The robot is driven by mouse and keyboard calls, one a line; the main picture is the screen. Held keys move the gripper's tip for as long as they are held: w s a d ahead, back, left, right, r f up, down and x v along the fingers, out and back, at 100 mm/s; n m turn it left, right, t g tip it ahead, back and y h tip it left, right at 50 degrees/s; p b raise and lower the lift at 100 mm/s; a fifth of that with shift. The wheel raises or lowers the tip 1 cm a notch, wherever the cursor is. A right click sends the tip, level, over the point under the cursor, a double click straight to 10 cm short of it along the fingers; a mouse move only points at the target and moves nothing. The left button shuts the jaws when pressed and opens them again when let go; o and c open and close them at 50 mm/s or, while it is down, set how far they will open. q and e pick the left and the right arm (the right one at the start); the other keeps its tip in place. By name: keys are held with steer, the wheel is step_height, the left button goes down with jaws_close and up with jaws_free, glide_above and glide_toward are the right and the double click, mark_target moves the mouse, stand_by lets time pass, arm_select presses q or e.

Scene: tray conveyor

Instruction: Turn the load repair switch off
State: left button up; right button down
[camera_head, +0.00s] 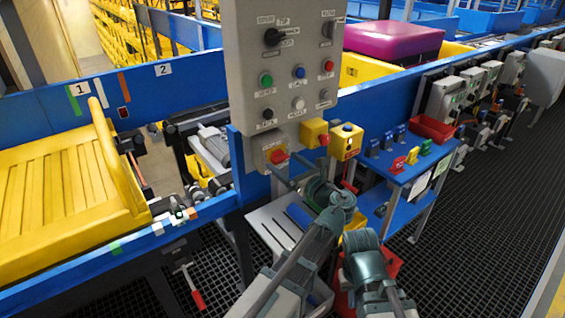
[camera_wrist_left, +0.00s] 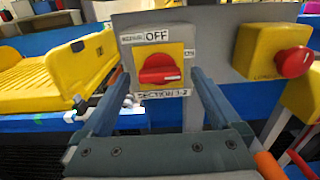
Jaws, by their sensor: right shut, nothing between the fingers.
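The red rotary switch (camera_wrist_left: 160,70) sits on a yellow plate on a grey box. Its label reads OFF above, with SECTION 1-2 below and what looks like ON at the right. Its handle lies horizontal, with a white mark at the right end. In the head view the switch (camera_head: 277,156) is under the grey control panel. My left gripper (camera_head: 284,177) is in front of it. In the left wrist view its open fingers (camera_wrist_left: 160,88) are on either side of the knob, apart from it. My right arm shows at the lower right, but its gripper cannot be made out.
A yellow box with a red button (camera_wrist_left: 292,62) is right of the switch. The grey control panel (camera_head: 284,92) hangs above. A blue shelf (camera_head: 400,172) with small coloured switches and a red bin (camera_head: 432,128) stands at right. A yellow tray (camera_head: 60,195) is at left.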

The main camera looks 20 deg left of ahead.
arm_select(q)
steer(key=c, duration=1.4)
steer(key=shift+o, duration=0.2)
steer(key=shift+n, duration=0.4)
steer(key=n, duration=1.3)
steer(key=shift+n, duration=2.2)
steer(key=o, duration=1.4)
steer(key=shift+c, duration=0.2)
